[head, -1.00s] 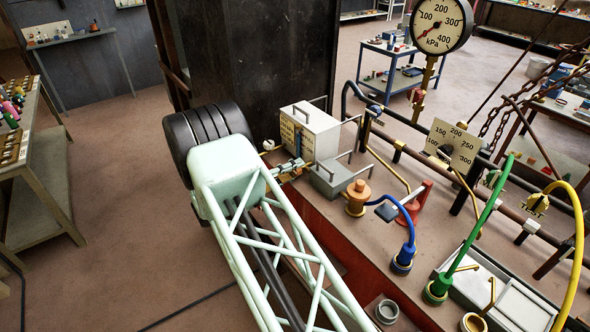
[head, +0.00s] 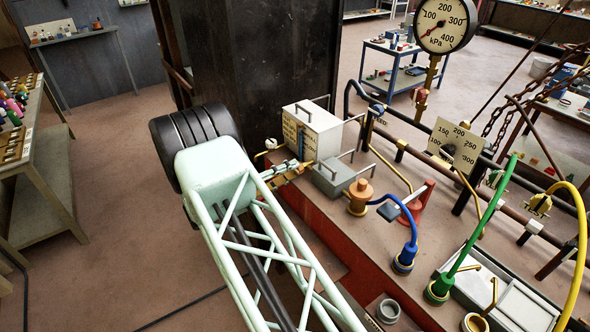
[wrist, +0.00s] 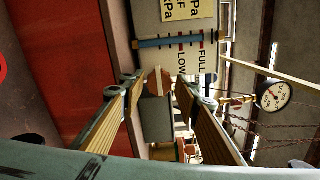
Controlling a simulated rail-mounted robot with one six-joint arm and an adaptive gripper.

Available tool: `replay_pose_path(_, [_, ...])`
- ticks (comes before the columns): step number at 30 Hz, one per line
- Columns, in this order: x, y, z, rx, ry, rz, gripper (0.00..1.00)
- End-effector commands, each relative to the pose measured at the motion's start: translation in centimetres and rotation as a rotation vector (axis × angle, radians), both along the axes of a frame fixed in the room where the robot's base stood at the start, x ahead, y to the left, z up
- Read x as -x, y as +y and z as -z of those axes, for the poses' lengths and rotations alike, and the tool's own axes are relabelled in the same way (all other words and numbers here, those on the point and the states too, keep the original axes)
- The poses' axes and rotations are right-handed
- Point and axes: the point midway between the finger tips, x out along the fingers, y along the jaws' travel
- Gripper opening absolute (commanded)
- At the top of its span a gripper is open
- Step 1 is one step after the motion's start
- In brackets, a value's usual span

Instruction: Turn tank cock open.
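A pale tank (head: 318,128) with a lettered plate stands at the back left end of the red-sided bench. In the wrist view the tank (wrist: 200,50) fills the upper middle, with a blue sight strip marked FULL and LOW. A round brown disc (wrist: 153,78) with a pale bar across it, possibly the tank cock, shows just below the tank's face, between my fingertips. My gripper (head: 303,166) is at the tank's near side. In the wrist view my gripper (wrist: 158,82) is open, its ridged fingers on both sides of the disc. I cannot tell whether they touch it.
A grey box (head: 337,175) with handles sits in front of the tank. An orange fitting (head: 359,194) with a blue hose and a red stand (head: 417,204) are to its right. A dark column (head: 255,65) rises behind. Open floor (head: 110,260) lies left.

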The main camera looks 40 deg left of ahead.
Motion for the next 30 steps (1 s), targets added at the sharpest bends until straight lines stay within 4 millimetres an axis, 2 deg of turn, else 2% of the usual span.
replay_pose_path(9, [4.6,1.4,0.0,0.000,0.001,-0.001,0.30])
replay_pose_path(15, [7.0,2.0,0.0,0.000,0.000,-0.002,0.30])
replay_pose_path(21, [8.2,2.3,0.0,0.000,0.001,-0.001,0.30])
replay_pose_path(30, [8.5,2.4,0.0,0.001,0.001,-0.001,0.30])
